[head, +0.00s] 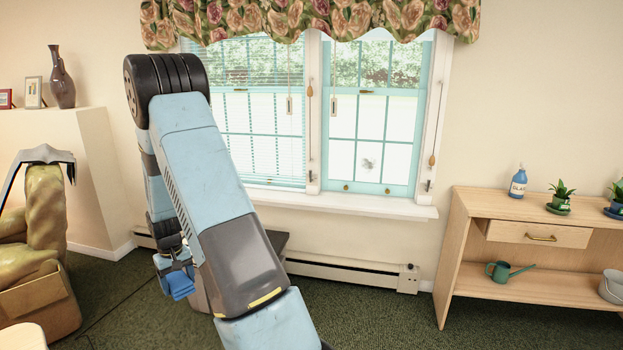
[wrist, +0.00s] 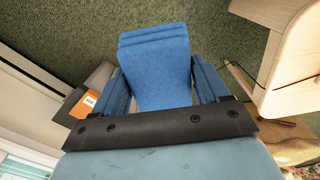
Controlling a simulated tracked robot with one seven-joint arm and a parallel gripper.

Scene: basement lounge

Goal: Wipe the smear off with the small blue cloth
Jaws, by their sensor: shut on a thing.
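The small blue cloth (wrist: 155,65) is folded and sits between the two fingers of my gripper (wrist: 163,88) in the wrist view. In the head view the cloth (head: 180,285) hangs from my gripper (head: 174,265), low over the floor and below the window sill. My gripper is shut on the cloth. A greyish-white smear (head: 368,163) marks the lower part of the right window pane (head: 341,163). It is well above and to the right of my gripper, and the cloth is apart from it. My arm hides part of the left window.
The window sill (head: 385,208) juts out below the panes, with a baseboard heater (head: 365,274) under it. A wooden console (head: 475,250) at right bears a blue bottle (head: 518,182), plants (head: 561,197) and a watering can (head: 505,271). An armchair (head: 40,260) stands at left.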

